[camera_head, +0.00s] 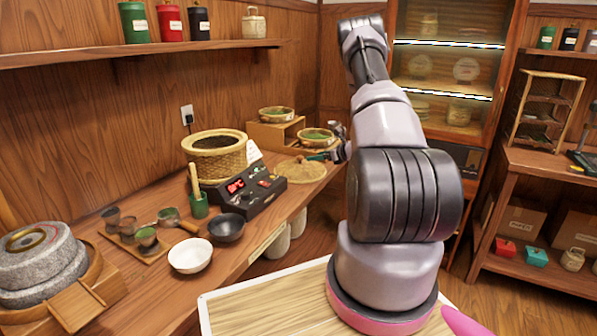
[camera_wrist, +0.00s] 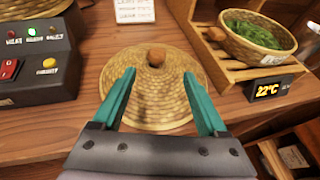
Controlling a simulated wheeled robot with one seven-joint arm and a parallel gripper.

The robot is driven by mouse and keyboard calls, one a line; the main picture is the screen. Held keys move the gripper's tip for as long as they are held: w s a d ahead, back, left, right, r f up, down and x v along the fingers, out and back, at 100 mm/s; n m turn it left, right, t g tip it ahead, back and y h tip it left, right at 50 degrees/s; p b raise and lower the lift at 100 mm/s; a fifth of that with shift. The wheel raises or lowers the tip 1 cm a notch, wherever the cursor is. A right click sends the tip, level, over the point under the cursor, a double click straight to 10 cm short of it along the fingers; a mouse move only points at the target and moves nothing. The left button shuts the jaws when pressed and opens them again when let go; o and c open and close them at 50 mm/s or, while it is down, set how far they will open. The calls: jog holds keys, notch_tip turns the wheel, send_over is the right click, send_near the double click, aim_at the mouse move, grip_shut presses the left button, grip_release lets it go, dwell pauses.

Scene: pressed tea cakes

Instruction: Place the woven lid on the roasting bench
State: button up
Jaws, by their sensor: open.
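The woven lid (camera_wrist: 158,82) is a round, flat straw disc with a brown knob (camera_wrist: 156,56). In the wrist view my gripper (camera_wrist: 165,98) has two teal fingers spread apart over the near part of the lid. The knob stands beyond the fingertips, between their lines, with nothing held. Whether the fingers touch the lid's surface cannot be told.
A control box (camera_head: 248,190) with switches stands left of the lid. An open woven basket (camera_head: 215,156) stands behind it. A wooden rack holds bowls of green leaves (camera_wrist: 256,38) at the right. Bowls (camera_head: 190,255) and a stone mill (camera_head: 40,262) crowd the bench's near left.

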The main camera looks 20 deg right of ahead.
aim_at(303, 158)
jog(key=x, duration=0.9)
jog(key=shift+w+a+f, duration=0.2)
jog(key=shift+a+f, duration=0.1)
jog(key=shift+a, duration=0.05)
grip_shut()
